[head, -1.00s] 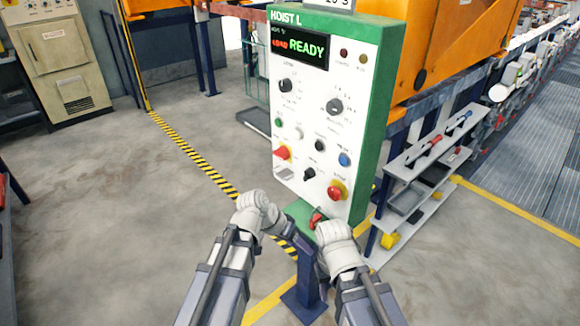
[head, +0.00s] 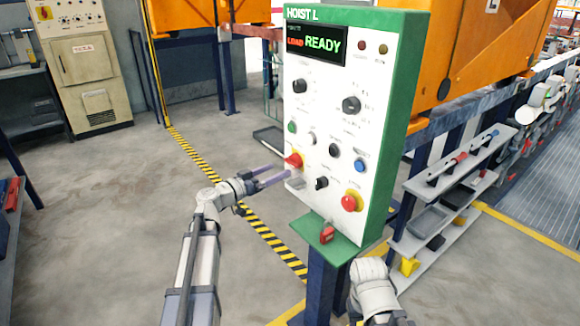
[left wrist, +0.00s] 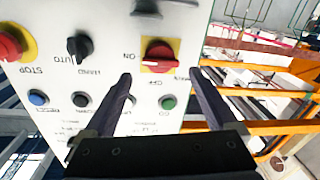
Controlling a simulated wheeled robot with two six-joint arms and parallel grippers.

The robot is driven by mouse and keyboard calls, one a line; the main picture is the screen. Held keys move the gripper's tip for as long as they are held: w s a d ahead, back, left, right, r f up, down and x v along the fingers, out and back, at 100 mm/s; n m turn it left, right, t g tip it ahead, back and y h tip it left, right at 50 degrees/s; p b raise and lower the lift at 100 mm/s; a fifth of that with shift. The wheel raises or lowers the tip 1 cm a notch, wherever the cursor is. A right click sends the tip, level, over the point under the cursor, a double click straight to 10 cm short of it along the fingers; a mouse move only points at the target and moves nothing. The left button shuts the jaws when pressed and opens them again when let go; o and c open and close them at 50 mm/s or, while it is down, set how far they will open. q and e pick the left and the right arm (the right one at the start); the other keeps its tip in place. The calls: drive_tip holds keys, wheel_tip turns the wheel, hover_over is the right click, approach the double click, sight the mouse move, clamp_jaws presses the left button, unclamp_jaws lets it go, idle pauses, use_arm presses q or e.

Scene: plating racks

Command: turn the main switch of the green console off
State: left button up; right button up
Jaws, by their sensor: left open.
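The green console (head: 408,130) stands upright with a white front panel; its display reads HOIST L, LOAD READY. The main switch (head: 293,160) is a red knob on a yellow plate at the panel's lower left edge. In the left wrist view, which is upside down, the red switch (left wrist: 158,54) has ON and OFF labels, and its handle lies level, on the line of ON. My left gripper (head: 288,170) is open and empty, fingers pointing at the panel just by the switch. In the left wrist view its fingertips (left wrist: 160,76) flank the switch's lower side, apart from it. My right wrist shows low; its fingers are hidden.
A red-and-yellow stop button (head: 350,202), a black selector (head: 321,183) and several small buttons share the panel. A red padlock (head: 327,235) lies on the green ledge below. A grey shelf rack (head: 440,215) stands to the right.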

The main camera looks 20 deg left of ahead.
sight(290, 164)
use_arm(q)
drive_tip(key=x, duration=0.6)
drive_tip(key=shift+w, duration=0.1)
drive_tip(key=shift+c, duration=0.4)
drive_tip(key=c, duration=1.1)
